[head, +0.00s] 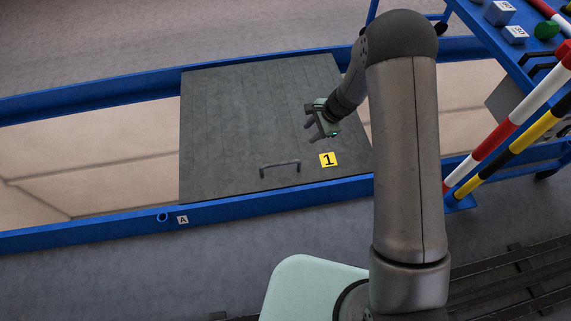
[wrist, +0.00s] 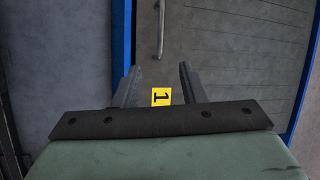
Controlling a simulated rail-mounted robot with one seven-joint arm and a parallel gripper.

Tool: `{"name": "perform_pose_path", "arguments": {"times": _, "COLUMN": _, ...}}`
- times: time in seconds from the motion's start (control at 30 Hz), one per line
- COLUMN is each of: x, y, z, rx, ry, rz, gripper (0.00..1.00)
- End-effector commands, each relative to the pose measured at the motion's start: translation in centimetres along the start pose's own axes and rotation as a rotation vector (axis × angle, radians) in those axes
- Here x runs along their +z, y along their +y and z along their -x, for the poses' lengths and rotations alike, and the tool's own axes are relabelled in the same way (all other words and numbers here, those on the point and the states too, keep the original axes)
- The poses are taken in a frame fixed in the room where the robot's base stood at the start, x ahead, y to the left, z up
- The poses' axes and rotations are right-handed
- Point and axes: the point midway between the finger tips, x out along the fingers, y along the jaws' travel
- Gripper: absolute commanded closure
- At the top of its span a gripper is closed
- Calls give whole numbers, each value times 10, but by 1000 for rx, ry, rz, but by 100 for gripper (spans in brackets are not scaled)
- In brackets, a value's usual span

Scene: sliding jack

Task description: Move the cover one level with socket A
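The cover one is a dark grey square panel (head: 235,120) lying across the blue frame. It carries a yellow label "1" (head: 328,159) and a metal bar handle (head: 279,167) near its front edge. Socket A is a small blue ring (head: 162,217) on the front rail beside a white "A" tag (head: 182,219), just left of the cover's front left corner. My gripper (head: 312,130) is above the cover, behind and right of the handle. In the wrist view its fingers (wrist: 158,82) are apart with nothing between them, and the handle (wrist: 160,28) lies beyond them.
Blue rails (head: 90,228) run along the frame, with an open bay (head: 90,160) left of the cover. Striped red-white and yellow-black bars (head: 510,122) stand at the right, near a blue rack with white blocks (head: 500,13) and a green knob (head: 546,30).

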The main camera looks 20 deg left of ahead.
Motion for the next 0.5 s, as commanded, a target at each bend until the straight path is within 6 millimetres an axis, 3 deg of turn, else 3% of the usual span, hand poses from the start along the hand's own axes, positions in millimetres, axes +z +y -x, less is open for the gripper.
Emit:
{"name": "perform_pose_path", "arguments": {"times": 0.03, "x": -9, "y": 2, "z": -37, "rx": 2, "ry": 0, "rz": -38, "gripper": 62}}
{"name": "perform_pose_path", "arguments": {"times": 0.1, "x": -15, "y": 1, "z": -63, "rx": -4, "ry": 3, "rz": -86, "gripper": 62}}
{"name": "perform_pose_path", "arguments": {"times": 0.5, "x": -21, "y": 2, "z": -127, "rx": -9, "ry": 6, "rz": -138, "gripper": 62}}
